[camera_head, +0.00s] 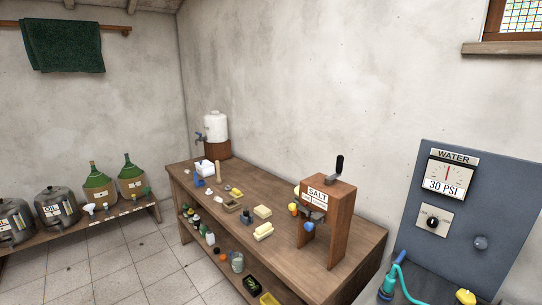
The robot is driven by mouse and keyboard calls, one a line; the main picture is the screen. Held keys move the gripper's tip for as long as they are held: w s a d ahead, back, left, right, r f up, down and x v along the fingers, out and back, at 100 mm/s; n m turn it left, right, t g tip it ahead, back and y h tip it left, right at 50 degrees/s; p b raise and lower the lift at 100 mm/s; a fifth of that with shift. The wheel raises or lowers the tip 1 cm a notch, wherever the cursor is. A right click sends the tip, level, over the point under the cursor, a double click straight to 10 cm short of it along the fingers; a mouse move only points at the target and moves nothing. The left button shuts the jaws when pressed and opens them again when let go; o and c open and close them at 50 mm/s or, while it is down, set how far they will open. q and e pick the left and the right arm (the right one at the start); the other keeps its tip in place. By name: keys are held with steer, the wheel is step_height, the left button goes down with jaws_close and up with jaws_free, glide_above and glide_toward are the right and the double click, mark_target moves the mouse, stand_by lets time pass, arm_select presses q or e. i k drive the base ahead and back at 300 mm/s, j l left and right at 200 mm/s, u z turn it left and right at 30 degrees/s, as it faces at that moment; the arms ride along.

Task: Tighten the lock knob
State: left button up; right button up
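No part is labelled as a lock knob, so I cannot tell which one it is. A wooden salt stand (342,222) on the workbench has a black lever on top and a small blue knob-like part (309,228) at its front. On the blue-grey water panel (500,200) at the right are a black dial knob (432,222) on a white plate and a round grey knob (480,242). Neither of my grippers is in view.
The wooden workbench (350,270) holds several small items, and a white dispenser (216,126) stands at its back. A teal hose (395,280) is at lower right. Tiled floor at left is clear.

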mark_target(480, 242)
steer(key=z, duration=1.35)
steer(key=j, duration=0.1)
